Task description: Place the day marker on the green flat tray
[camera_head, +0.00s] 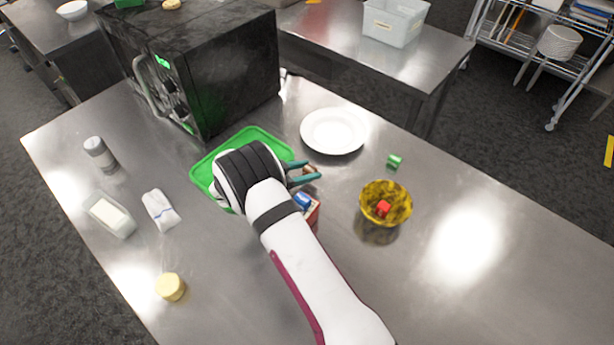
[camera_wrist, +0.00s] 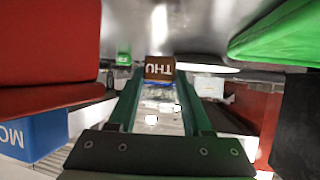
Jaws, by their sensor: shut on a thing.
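The day marker, a small brown block lettered "THU" (camera_wrist: 159,69), shows upside down between my fingertips in the wrist view. My gripper (camera_wrist: 155,85) is shut on it. In the head view my gripper (camera_head: 306,174) has teal fingers, with a bit of the brown marker (camera_head: 309,169) between them. The green flat tray (camera_head: 249,134) lies left of the fingertips, partly hidden under my wrist. Its green edge also shows at the upper right of the wrist view (camera_wrist: 285,35). The fingertips are beside the tray's right side; their height above the table is unclear.
A red and blue box (camera_head: 311,211) is close below the gripper, partly hidden by my arm. A white plate (camera_head: 333,131), a green block (camera_head: 394,161) and a yellow bowl (camera_head: 398,205) stand right. A black oven (camera_head: 225,75) stands behind the tray.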

